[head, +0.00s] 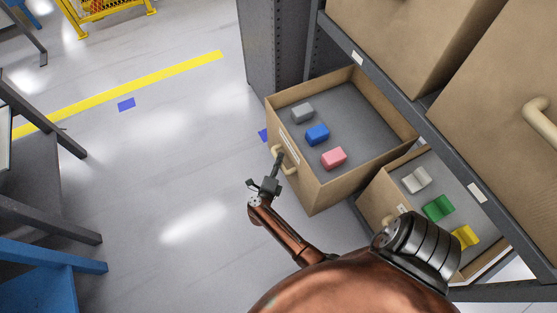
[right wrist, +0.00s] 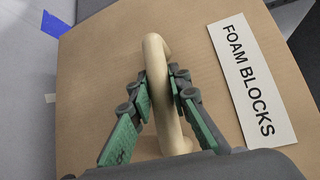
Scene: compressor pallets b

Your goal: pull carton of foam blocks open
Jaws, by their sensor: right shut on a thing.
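The carton of foam blocks (head: 313,190) is an open-topped brown drawer box, pulled partly out of the shelf in the head view. Inside it lie a grey block (head: 302,113), a blue block (head: 317,134) and a pink block (head: 334,158). Its front carries a cream handle (head: 291,165) and a white label (right wrist: 251,80) reading FOAM BLOCKS in the right wrist view. My right gripper (right wrist: 159,84) is shut on the handle, one green-padded finger on each side; it also shows in the head view (head: 277,165). My left gripper is not in view.
A second open carton (head: 375,203) with white, green and yellow blocks stands just right. Larger cartons (head: 400,40) sit on the grey shelf (head: 372,65) above. Clear floor (head: 180,170) lies left of the carton. A blue-legged table (head: 50,255) stands at far left.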

